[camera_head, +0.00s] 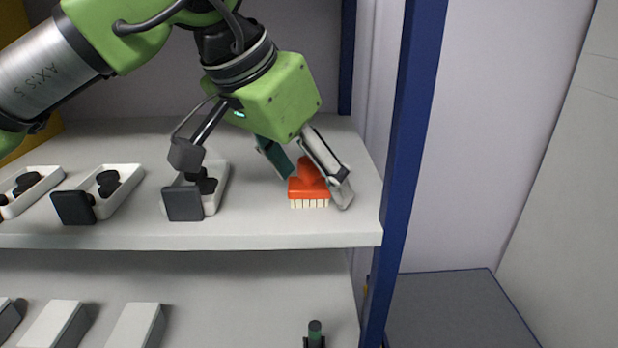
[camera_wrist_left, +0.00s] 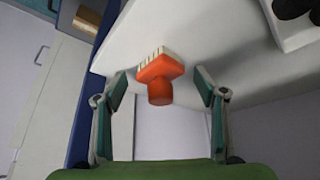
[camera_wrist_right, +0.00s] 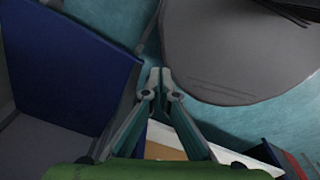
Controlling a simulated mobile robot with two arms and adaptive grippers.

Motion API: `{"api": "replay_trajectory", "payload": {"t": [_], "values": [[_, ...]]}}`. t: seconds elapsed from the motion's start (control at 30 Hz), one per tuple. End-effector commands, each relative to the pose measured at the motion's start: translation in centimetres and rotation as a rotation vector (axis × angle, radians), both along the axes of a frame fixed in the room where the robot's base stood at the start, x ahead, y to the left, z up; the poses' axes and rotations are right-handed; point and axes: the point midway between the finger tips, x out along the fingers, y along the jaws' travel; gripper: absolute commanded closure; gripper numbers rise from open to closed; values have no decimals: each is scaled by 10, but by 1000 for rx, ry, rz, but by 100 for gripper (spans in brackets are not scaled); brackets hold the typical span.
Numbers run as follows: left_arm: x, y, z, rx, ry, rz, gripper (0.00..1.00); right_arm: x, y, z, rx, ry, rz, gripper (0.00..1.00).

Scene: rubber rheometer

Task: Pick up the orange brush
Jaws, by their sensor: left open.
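My left gripper (camera_head: 308,178) is open, with one finger on each side of the brush. In the left wrist view the brush (camera_wrist_left: 160,78) lies between the spread fingertips (camera_wrist_left: 161,88), with a visible gap on both sides. In the right wrist view the fingertips of my right gripper (camera_wrist_right: 160,82) are together with nothing seen between them. My right gripper is not in the head view.
White trays (camera_head: 123,188) with black parts stand on the upper shelf (camera_head: 260,234) left of the brush. A blue post (camera_head: 402,150) rises close to the shelf's right end. The lower shelf (camera_head: 240,290) holds pale blocks and a dark green-topped item (camera_head: 314,330).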

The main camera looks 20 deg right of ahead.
Motion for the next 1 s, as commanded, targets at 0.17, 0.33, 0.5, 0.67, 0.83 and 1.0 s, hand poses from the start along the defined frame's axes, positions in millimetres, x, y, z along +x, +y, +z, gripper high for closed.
{"api": "replay_trajectory", "payload": {"t": [0.17,0.33,0.5,0.67,0.83,1.0], "values": [[1,-2,-4,0,-2,0,35,-1,0,1,0,2,0,100],[1,-2,-3,0,-2,0,53,-1,0,1,0,2,0,100],[1,-2,-3,0,-2,0,77,0,0,1,0,1,0,100],[1,-2,-3,0,-2,0,77,1,0,1,0,-1,0,100],[1,-2,-1,-1,-2,0,77,2,0,-1,0,-2,0,100],[1,-3,12,-2,-3,0,77,2,0,-8,1,-3,0,100]]}}
